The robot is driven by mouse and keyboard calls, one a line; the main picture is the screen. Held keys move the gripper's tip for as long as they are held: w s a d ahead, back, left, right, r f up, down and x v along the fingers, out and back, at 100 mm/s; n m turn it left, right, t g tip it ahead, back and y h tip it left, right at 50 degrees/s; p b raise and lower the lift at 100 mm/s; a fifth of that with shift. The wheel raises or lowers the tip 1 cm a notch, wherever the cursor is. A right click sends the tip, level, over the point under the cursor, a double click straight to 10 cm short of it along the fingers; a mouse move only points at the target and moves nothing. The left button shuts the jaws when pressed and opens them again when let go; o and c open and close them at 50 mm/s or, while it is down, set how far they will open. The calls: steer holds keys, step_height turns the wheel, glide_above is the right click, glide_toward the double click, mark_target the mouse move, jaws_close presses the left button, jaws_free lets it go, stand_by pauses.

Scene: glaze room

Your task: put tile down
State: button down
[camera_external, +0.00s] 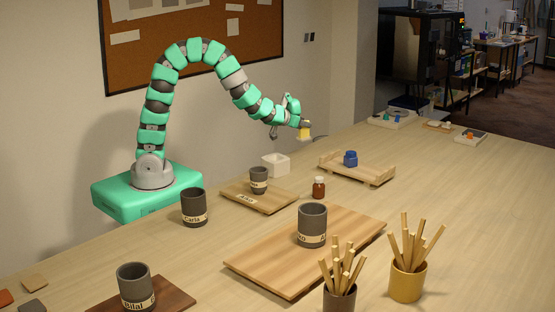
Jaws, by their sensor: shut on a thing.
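My gripper (304,124) is up in the air at the end of my arched arm, above the far side of the table. It is shut on a small yellowish tile (306,133), which hangs below the fingers clear of the tabletop. The tile is small here, and the fingers hide part of it. Below and left of it stands a small white open box (275,165). At the table's near left corner lie a tan tile (34,283), a grey tile (32,306) and a red-orange tile (5,298).
A wooden tray (378,176) holds a blue jar (350,159). A brown bottle (318,188) stands near a small board (286,208) with a cup (259,180). A dark mug (312,225) stands on a large board (262,268). The table's right side is largely clear.

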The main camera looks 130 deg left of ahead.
step_height(320, 180, up, 5)
steer(key=shift+f, duration=0.2)
steer(key=s+d+m+t+b, duration=0.1)
steer(key=s+d+b, duration=0.3)
steer(key=d+b, duration=0.7)
steer(key=s+d+m+t+b, duration=0.15)
steer(key=s+d+b, duration=0.25)
steer(key=d+b, duration=0.65)
steer(key=shift+n+h, duration=0.25)
steer(key=shift+h, duration=0.15)
steer(key=shift+w+a+f+p, duration=0.2)
steer(key=shift+w+a+f, duration=1.55)
steer(key=shift+a, duration=0.45)
steer(key=shift+w+a+f+p, duration=0.2)
steer(key=shift+w+a+f, duration=1.5)
steer(key=shift+a, duration=0.55)
steer(key=shift+w+a+f+p, duration=0.2)
steer(key=shift+w+a+f, duration=1.55)
steer(key=shift+a, duration=0.45)
steer(key=shift+s+f, duration=0.15)
steer(key=shift+f, duration=0.05)
